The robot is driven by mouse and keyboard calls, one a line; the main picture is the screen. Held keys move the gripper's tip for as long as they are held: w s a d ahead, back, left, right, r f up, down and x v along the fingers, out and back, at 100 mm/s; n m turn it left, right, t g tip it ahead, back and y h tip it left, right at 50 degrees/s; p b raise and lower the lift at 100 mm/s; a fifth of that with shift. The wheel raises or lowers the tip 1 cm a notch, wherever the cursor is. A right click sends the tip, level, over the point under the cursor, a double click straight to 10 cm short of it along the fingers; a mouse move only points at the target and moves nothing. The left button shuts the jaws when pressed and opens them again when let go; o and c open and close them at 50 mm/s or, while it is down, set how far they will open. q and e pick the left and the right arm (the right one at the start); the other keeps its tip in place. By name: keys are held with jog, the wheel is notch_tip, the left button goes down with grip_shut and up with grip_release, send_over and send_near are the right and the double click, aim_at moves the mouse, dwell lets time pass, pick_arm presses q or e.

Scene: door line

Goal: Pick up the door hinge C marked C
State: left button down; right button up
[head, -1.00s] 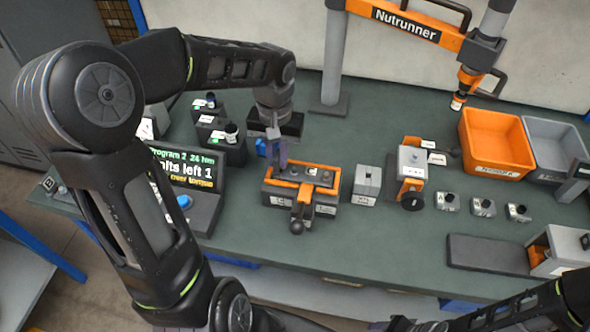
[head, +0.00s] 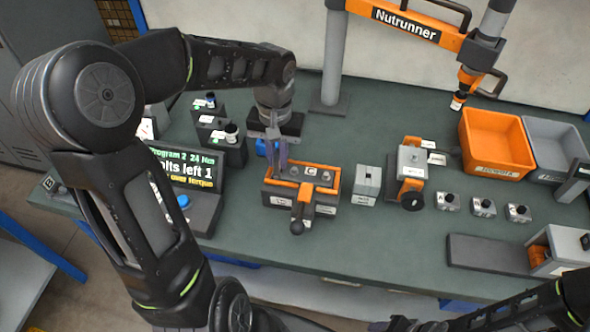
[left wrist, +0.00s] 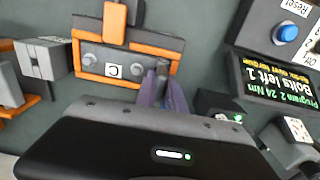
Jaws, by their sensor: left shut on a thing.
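The door hinge C (head: 311,173) is a grey plate with a white C label and dark round bolts or holes. It sits in or just over an orange-framed fixture (head: 332,189) with a black lever at its front. The left wrist view shows the hinge (left wrist: 101,70) and its C label clearly. My left gripper (head: 284,167) points down at the hinge's left end and is shut on it. The fingers (left wrist: 163,72) hide that end in the left wrist view. I cannot tell whether the hinge is clear of the fixture. My right gripper shows at most as a sliver at the bottom edge.
A screen (head: 186,172) reading "Bolts left 1" stands left of the fixture. A grey block (head: 367,186) and an orange-and-grey unit (head: 411,163) stand to its right. An orange bin (head: 496,141) is at the back right. The nutrunner (head: 405,23) hangs above.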

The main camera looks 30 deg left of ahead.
pick_arm(q)
jog(key=shift+w+r, duration=0.1)
jog(key=shift+r, duration=0.1)
notch_tip(320, 180, up, 10)
jog(key=shift+f+b, duration=0.1)
jog(key=shift+b, duration=0.2)
dwell(0.4)
dwell(0.4)
